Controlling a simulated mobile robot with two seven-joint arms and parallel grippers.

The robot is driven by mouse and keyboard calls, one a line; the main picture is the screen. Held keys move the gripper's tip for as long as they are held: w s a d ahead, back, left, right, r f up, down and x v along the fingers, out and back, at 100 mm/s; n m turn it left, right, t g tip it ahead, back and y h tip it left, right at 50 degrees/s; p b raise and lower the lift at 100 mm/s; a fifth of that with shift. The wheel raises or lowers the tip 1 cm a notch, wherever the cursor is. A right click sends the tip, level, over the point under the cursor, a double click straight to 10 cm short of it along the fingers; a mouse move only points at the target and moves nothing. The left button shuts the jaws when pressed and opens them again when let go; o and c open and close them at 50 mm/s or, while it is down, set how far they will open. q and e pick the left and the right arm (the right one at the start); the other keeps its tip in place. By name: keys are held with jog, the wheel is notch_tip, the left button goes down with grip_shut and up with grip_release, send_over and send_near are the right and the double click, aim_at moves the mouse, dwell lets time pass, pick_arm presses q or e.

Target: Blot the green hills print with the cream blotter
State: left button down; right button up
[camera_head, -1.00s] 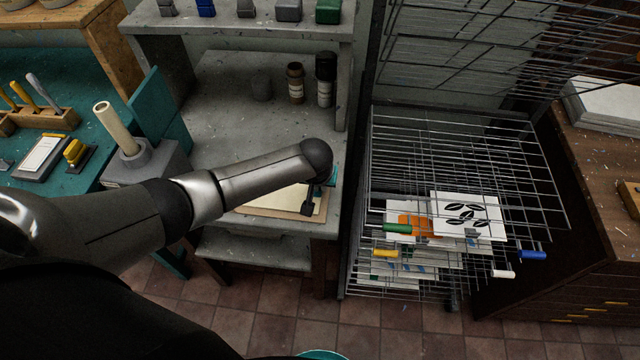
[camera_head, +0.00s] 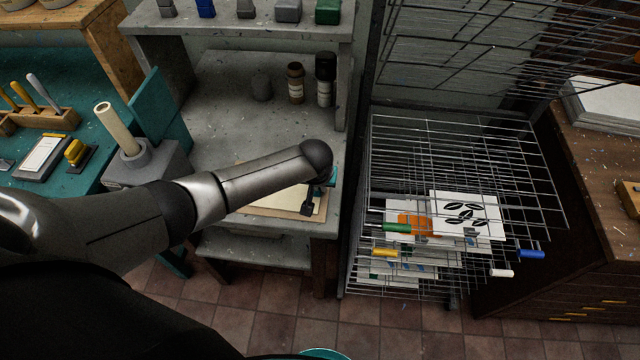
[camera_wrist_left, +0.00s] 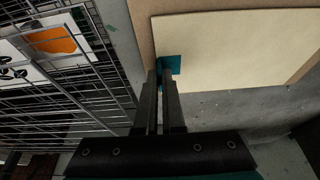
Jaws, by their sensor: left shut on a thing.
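The cream blotter (camera_head: 285,201) lies flat on a tan board at the front of the grey bench, partly hidden behind my left arm in the head view. It also fills the upper right of the left wrist view (camera_wrist_left: 240,60). My left gripper (camera_wrist_left: 163,74) is shut on a small teal tab (camera_wrist_left: 174,64) at the blotter's edge; its fingers (camera_head: 307,208) show small and dark in the head view. I cannot make out a green hills print; anything beneath the blotter is hidden. My right gripper is not in view.
A wire drying rack (camera_head: 550,190) with several prints, among them an orange one (camera_head: 413,224) and a black leaf one (camera_head: 468,215), stands close right of the bench. Two bottles stand farther back on the bench. A teal table (camera_head: 85,125) with tools is at left.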

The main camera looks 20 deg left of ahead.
pick_arm(q)
jog(key=c, duration=0.9)
grip_release()
jog(key=shift+o, duration=0.2)
notch_tip(320, 180, up, 5)
jog(key=p, duration=0.5)
jog(key=shift+r+p, duration=0.1)
jog(key=shift+p, duration=0.25)
jog(key=shift+r+p, duration=0.55)
jog(key=shift+r, duration=0.35)
